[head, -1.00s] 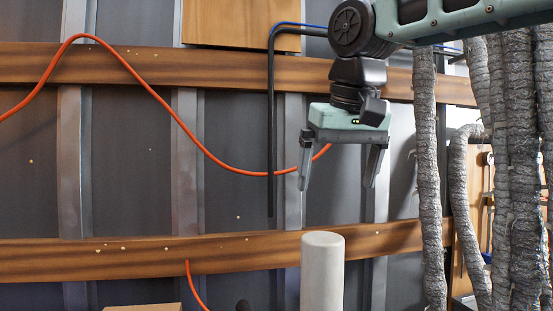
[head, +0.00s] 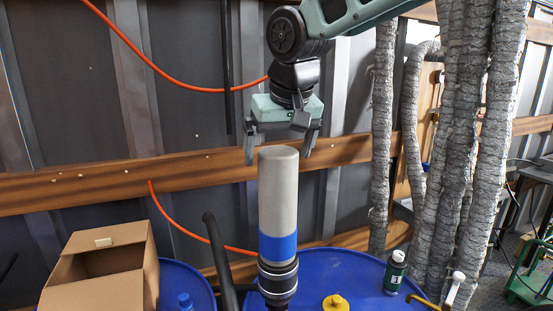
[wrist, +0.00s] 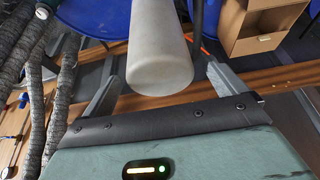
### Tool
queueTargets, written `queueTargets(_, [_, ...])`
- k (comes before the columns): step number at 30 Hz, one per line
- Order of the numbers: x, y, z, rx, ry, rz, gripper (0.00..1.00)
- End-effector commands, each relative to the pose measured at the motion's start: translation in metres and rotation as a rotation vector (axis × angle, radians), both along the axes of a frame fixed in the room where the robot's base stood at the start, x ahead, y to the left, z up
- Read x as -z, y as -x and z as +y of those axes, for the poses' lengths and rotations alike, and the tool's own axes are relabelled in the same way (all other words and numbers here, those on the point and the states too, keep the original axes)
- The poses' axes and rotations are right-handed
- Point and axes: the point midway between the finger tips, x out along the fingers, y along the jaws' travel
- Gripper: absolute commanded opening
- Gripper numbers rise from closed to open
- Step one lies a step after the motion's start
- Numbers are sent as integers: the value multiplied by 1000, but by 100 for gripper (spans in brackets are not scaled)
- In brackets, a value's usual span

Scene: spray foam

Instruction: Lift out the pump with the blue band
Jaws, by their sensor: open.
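The pump (head: 278,195) is a pale grey upright cylinder with a blue band (head: 278,246) near its lower part and a black collar below. It stands at a blue drum (head: 330,268); its lower end is out of frame. My gripper (head: 279,158) hangs above and around the height of the pump's top, fingers pointing down, open and empty. In the wrist view the pump's grey end (wrist: 160,70) shows between the two open fingers (wrist: 160,85). I cannot tell whether either finger touches it.
An open cardboard box (head: 100,275) stands at the left. A yellow cap (head: 335,302) and a dark green bottle (head: 395,272) are on the drum at the right. A black hose (head: 220,262) rises just left of the pump. Grey wrapped pipes (head: 465,130) stand at the right.

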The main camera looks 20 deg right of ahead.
Motion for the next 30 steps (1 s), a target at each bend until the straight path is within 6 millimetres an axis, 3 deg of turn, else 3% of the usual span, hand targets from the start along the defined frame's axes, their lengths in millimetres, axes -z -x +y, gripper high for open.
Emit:
queueTargets(9, [34,-14,0,-1,1,2,96])
queueTargets(20, [39,-16,0,0,0,0,96])
queueTargets(30, [38,-16,0,0,0,0,5])
